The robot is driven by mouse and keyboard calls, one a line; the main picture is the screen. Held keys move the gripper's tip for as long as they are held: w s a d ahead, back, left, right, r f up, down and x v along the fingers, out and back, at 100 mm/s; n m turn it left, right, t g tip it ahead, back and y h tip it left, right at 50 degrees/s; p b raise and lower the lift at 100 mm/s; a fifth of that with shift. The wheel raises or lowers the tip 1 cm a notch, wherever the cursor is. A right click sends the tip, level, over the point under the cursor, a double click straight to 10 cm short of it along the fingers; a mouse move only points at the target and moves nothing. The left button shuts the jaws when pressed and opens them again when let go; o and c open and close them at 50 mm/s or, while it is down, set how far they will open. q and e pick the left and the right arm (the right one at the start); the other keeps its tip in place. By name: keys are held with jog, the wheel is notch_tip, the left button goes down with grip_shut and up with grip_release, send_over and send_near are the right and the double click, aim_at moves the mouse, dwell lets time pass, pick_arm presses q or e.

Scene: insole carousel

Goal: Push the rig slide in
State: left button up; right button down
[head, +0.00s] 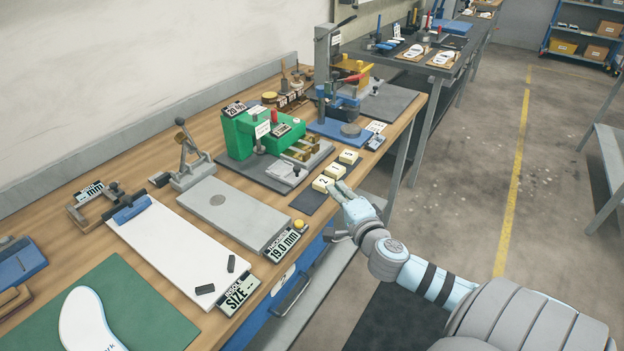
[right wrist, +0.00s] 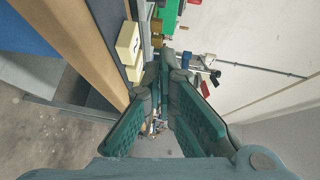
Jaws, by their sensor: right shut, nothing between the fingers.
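The green rig (head: 245,133) stands on the bench past the middle, with a grey metal slide part (head: 287,173) at its front and brass-coloured pieces (head: 304,148) beside it. I cannot tell how far in the slide sits. My right gripper (head: 338,186) is shut and empty over the bench's front edge, just right of the cream numbered blocks (head: 322,184) and apart from the rig. In the right wrist view its fingers (right wrist: 166,56) meet close to a cream block (right wrist: 129,43), with part of the green rig (right wrist: 168,12) beyond. My left gripper is out of view.
A grey plate with a 19.0 mm display (head: 285,244), a white size board (head: 175,250) and a lever clamp (head: 187,158) stand left of the rig. A blue press (head: 338,100) stands behind it. The floor to the right (head: 540,220) is clear.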

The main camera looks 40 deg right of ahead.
aim_at(316, 184)
jog(key=x, duration=0.7)
jog(key=shift+w+d, duration=0.15)
jog(key=shift+w, duration=0.2)
jog(key=shift+w+a+f, duration=0.15)
jog(key=shift+w+a, duration=0.2)
jog(key=shift+w, duration=0.25)
jog(key=shift+w+a+f, duration=0.1)
jog(key=shift+w+a, duration=0.2)
jog(key=shift+w, duration=0.3)
jog(key=shift+w+a+f, duration=0.15)
jog(key=shift+w+a, duration=0.15)
jog(key=shift+w, duration=0.2)
